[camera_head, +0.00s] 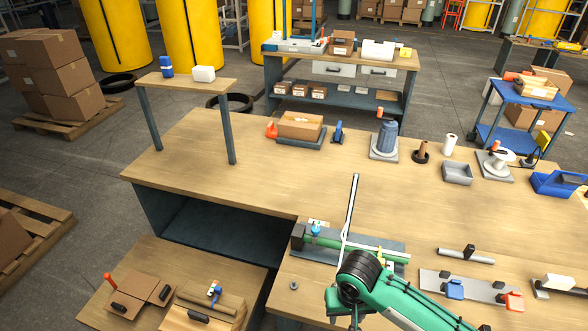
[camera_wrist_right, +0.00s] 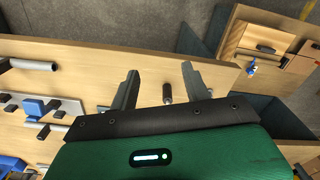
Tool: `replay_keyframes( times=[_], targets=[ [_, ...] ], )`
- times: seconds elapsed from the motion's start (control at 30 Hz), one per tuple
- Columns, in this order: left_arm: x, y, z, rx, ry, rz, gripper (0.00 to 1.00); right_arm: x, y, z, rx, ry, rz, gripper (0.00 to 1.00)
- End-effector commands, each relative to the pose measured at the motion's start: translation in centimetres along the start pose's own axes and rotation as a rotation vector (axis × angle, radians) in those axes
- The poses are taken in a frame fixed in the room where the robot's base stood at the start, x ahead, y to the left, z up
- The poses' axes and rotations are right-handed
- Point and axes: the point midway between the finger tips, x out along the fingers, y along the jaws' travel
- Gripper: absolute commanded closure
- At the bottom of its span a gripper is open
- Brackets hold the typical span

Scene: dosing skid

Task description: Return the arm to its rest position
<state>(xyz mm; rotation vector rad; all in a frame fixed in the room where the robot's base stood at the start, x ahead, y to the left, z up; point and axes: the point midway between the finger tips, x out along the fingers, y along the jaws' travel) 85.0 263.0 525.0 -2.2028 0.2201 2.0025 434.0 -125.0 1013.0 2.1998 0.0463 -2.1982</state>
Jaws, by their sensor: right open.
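My right arm, green with a black joint, comes in from the lower right in the head view, over the front of the bench. Its gripper is mostly hidden under the arm there. In the wrist view my right gripper (camera_wrist_right: 160,70) has its two grey fingers spread apart. Nothing is held; a small dark cylinder (camera_wrist_right: 167,93) shows in the gap, apart from both fingers, on or above the bench. My left gripper is not in view.
A grey-based fixture with a green pipe (camera_head: 325,243) lies just behind my right arm. A plate with blue and orange valves (camera_head: 432,282) lies to its right. A lower bench at left holds an open cardboard box (camera_head: 140,292). The middle of the wooden bench (camera_head: 260,180) is clear.

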Motion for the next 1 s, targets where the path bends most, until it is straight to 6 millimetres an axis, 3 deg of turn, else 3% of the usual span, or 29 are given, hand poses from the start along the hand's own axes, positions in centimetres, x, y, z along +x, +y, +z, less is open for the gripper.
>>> replay_keyframes(
  times=[0.07, 0.27, 0.7, 0.87, 1.0],
  targets=[
    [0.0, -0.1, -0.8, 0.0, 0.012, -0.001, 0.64, 0.0, -0.3, 0.3, -0.008, 0.003, -0.013, 0.52],
    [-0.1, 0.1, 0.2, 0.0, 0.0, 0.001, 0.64, 0.0, -1.2, 1.3, -0.042, 0.025, -0.058, 0.52],
    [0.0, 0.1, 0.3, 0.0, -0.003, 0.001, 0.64, -0.5, -2.6, 4.5, -0.117, 0.123, -0.183, 0.52],
    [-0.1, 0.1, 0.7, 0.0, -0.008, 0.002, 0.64, -0.8, -1.6, 6.6, -0.132, 0.195, -0.215, 0.52],
    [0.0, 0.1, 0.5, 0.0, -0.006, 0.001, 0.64, -1.1, 0.6, 8.7, -0.131, 0.253, -0.199, 0.52]
  ],
)
